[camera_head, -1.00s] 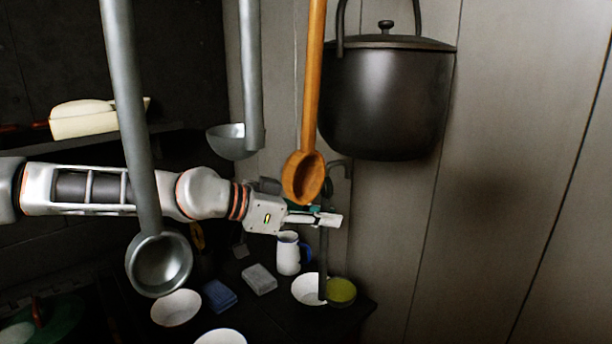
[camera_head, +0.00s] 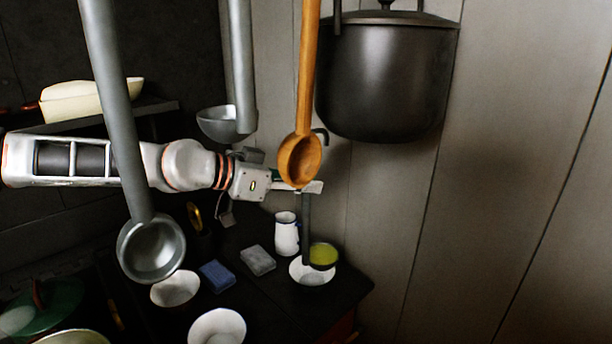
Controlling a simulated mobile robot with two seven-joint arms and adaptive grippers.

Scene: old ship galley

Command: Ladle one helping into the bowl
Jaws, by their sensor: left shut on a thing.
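My left gripper (camera_head: 306,187) is shut on a dark ladle, partly behind a hanging wooden ladle. The dark ladle's handle (camera_head: 306,230) hangs down from the fingers, and its hooked top shows above them. Its cup (camera_head: 323,255) looks upright and holds something yellow-green. The cup overlaps the back right rim of a white bowl (camera_head: 312,277) in the picture; I cannot tell how high it is above it. The bowl's visible inside looks white. Other white bowls stand on the left (camera_head: 174,290) and at the front (camera_head: 217,328). My right gripper is out of view.
Near the camera hang two grey ladles (camera_head: 152,250) (camera_head: 226,124), the wooden ladle (camera_head: 300,160) and a black lidded pot (camera_head: 386,80). A white jug (camera_head: 286,234), a grey block (camera_head: 258,260) and a blue block (camera_head: 217,275) stand on the dark counter (camera_head: 290,318).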

